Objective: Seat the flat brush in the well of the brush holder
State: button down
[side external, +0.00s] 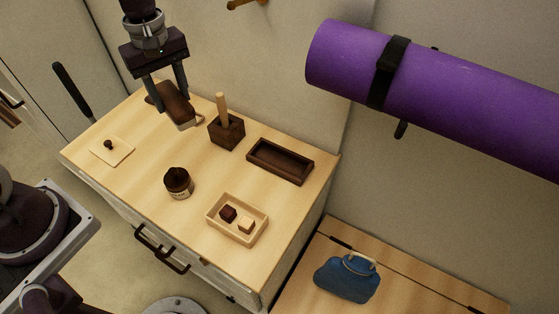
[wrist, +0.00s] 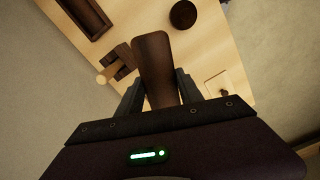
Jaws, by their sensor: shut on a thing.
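My gripper (side external: 167,93) is shut on the flat brush (side external: 178,107), a broad brown piece held tilted above the back left of the cabinet top. Its lower end, with a pale edge, points toward the brush holder. In the wrist view the brush (wrist: 154,62) extends forward from between the fingers of my gripper (wrist: 158,92). The brush holder (side external: 227,134), a dark wooden block, stands just right of the brush, with a pale round stick (side external: 222,104) upright at it. The holder also shows in the wrist view (wrist: 123,55), left of the brush. The well's inside is hidden.
A dark empty tray (side external: 280,161) lies right of the holder. A dark-lidded jar (side external: 178,183), a pale tray (side external: 237,220) with two small blocks, and a pale knobbed square (side external: 112,150) are on the cabinet top (side external: 130,190). A purple roll (side external: 450,90) is at upper right.

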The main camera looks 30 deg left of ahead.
jog(key=s+d+m, duration=0.9)
jog(key=d+m, duration=0.6)
jog(key=m, duration=0.1)
jog(key=s+d+m, duration=0.3)
jog(key=s+m, duration=0.4)
jog(key=m, duration=0.1)
jog(key=s+d+m, duration=0.3)
jog(key=s+m, duration=0.4)
notch_tip(320, 180, down, 11)
jog(key=shift+m, duration=0.4)
jog(key=w, duration=3.2)
jog(key=shift+f, duration=1.6)
jog(key=shift+f, duration=0.1)
